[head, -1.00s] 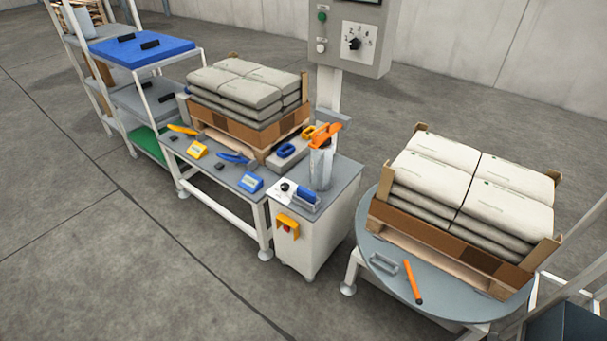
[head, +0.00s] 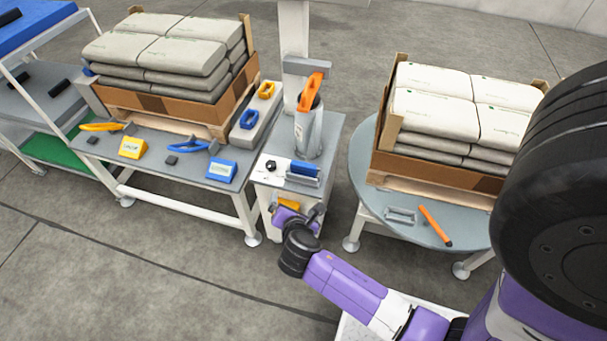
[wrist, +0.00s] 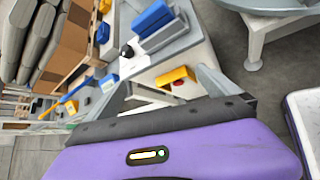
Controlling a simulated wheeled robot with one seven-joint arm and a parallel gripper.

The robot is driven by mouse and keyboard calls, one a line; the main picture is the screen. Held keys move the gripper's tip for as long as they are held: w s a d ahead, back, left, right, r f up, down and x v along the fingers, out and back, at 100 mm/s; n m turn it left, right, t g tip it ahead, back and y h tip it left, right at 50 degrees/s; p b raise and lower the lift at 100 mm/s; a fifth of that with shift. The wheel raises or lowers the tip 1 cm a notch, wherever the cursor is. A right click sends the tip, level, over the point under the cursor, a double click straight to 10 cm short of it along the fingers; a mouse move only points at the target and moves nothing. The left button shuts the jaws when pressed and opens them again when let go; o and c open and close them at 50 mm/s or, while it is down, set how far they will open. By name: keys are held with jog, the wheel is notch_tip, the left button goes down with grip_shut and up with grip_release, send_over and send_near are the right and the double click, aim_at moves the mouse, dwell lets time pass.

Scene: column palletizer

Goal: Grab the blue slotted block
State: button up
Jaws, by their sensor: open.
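A blue block with a slot-like opening (head: 249,119) stands on a grey slab beside a similar yellow one (head: 266,90). It shows small in the wrist view (wrist: 102,32). Another blue block (head: 305,169) lies against a metal piece on the grey cabinet top; the wrist view shows it larger (wrist: 152,18). I cannot tell for certain which is the slotted block. My gripper (head: 300,211) is open and empty, in front of the cabinet and below its top, apart from both blocks.
A yellow box with a red button (wrist: 175,78) is on the cabinet front, close to my gripper. A metal canister (head: 307,130) with an orange-handled tool stands behind the blue block. A workbench (head: 185,165) is left, a round table (head: 365,180) right. Open floor lies in front.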

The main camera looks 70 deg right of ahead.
aim_at(303, 167)
jog(key=w+d+g+h, duration=0.1)
jog(key=d, duration=0.4)
jog(key=d+f+n+g+h+b, duration=0.1)
jog(key=d, duration=0.4)
jog(key=w+d+n+g+b, duration=0.1)
jog(key=d, duration=0.5)
jog(key=shift+w+f+g+h, duration=0.2)
jog(key=shift+w+g+h, duration=0.15)
jog(key=shift+g+h, duration=0.05)
jog(key=shift+c, duration=0.2)
jog(key=c, duration=1.3)
jog(key=shift+r, duration=0.1)
jog(key=shift+c, duration=0.2)
